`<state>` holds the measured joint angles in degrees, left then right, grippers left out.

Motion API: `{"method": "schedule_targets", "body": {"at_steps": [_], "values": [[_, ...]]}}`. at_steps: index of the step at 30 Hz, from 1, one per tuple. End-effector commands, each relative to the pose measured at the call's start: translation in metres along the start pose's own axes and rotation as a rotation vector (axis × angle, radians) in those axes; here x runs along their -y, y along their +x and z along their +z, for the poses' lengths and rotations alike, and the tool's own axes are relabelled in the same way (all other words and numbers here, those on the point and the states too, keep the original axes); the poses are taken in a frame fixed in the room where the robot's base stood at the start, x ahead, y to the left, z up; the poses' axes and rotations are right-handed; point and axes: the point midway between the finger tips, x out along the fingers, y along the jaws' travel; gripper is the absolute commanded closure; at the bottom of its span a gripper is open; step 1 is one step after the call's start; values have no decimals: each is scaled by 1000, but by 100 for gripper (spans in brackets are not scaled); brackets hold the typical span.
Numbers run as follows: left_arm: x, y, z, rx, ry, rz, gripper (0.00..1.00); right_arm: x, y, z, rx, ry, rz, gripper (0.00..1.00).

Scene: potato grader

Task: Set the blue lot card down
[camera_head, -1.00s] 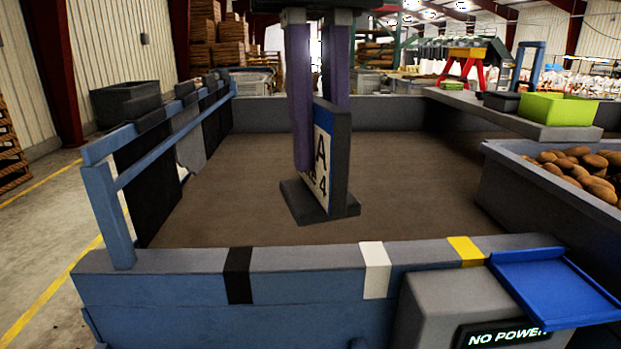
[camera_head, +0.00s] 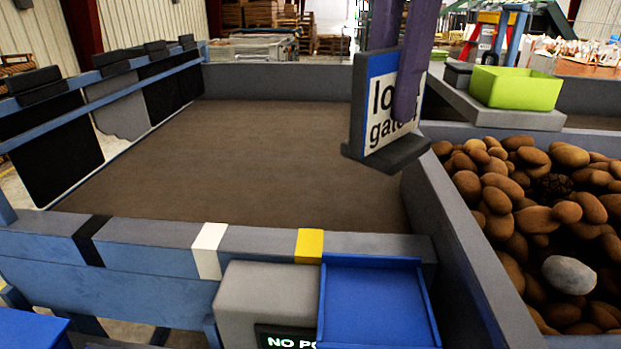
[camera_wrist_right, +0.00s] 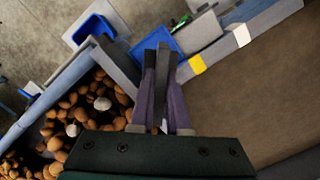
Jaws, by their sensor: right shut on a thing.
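My right gripper (camera_head: 396,72) has purple fingers and is shut on the lot card (camera_head: 382,112). The card is a white panel with black lettering, a blue top band, a grey edge and a dark flat base. It is upright and held in the air over the right part of the brown bed, near the potato bin's wall. One finger covers part of the lettering. In the right wrist view the card shows as a dark edge (camera_wrist_right: 166,68) between the fingers. My left gripper is not in view.
A blue tray (camera_head: 372,302) sits at the front beside a grey box with a display. The brown bed (camera_head: 240,160) is clear. The front rail carries black, white and yellow (camera_head: 309,246) marks. A potato bin (camera_head: 440,222) stands right, a green bin (camera_head: 515,89) behind it.

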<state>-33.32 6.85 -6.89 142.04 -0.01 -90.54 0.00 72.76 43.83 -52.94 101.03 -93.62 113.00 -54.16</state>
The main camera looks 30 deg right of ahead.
Motion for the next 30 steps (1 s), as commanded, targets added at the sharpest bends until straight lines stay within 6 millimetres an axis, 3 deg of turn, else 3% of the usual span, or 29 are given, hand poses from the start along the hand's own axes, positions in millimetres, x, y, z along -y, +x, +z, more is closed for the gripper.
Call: {"method": "schedule_targets", "body": {"at_steps": [6,10,15,30], "values": [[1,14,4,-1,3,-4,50,0,12,-17,8,536,-55,100],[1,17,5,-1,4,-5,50,0,13,-23,16,735,-77,100],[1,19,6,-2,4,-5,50,-1,22,-27,20,844,-84,100],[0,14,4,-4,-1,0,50,-3,151,-39,21,850,-82,100]]}}
